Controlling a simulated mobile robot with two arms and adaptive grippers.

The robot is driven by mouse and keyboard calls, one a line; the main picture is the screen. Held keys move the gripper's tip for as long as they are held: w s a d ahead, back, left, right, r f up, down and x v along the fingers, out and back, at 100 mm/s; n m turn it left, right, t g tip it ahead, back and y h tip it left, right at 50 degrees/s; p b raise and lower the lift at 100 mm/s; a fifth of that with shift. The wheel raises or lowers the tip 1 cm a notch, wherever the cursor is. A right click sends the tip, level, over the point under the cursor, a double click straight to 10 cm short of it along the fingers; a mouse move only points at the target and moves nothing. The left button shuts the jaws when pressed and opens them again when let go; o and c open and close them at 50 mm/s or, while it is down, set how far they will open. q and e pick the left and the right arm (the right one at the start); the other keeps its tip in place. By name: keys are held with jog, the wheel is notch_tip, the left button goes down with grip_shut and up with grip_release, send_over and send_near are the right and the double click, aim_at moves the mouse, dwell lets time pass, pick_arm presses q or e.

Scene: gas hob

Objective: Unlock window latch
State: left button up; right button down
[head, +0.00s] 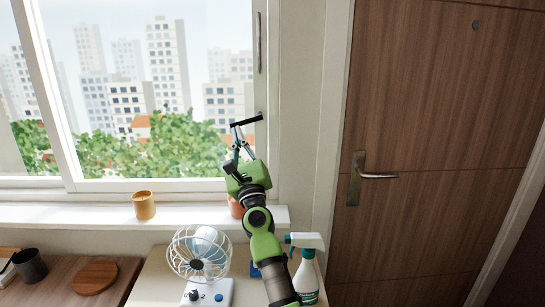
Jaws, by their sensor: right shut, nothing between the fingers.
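The window's right sash frame carries a dark bar-shaped latch (248,121), which sticks out to the left from the frame, nearly level and slightly tilted. My right gripper (238,131) reaches up from below on its green arm. Its fingertips are just under the left end of the latch. The fingers are shut with nothing between them. I cannot tell whether they touch the latch. My left gripper is not in view.
A grey vertical handle (258,42) is higher on the window frame. Below are a white fan (200,252) and a spray bottle (306,272). A brown door (430,130) with a lever handle (376,175) is at right.

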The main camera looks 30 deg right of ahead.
pick_arm(q)
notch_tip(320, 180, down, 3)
jog(key=shift+b, duration=1)
pick_arm(e)
jog(key=m+h, duration=0.2)
jog(key=m+g+h, duration=0.1)
jog(key=m, duration=0.1)
jog(key=shift+w+a+r, duration=0.1)
jog(key=shift+a+r, duration=0.05)
jog(key=shift+r, duration=0.15)
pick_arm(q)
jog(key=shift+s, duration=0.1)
pick_arm(e)
jog(key=v, duration=1.2)
jog(key=shift+f, duration=0.1)
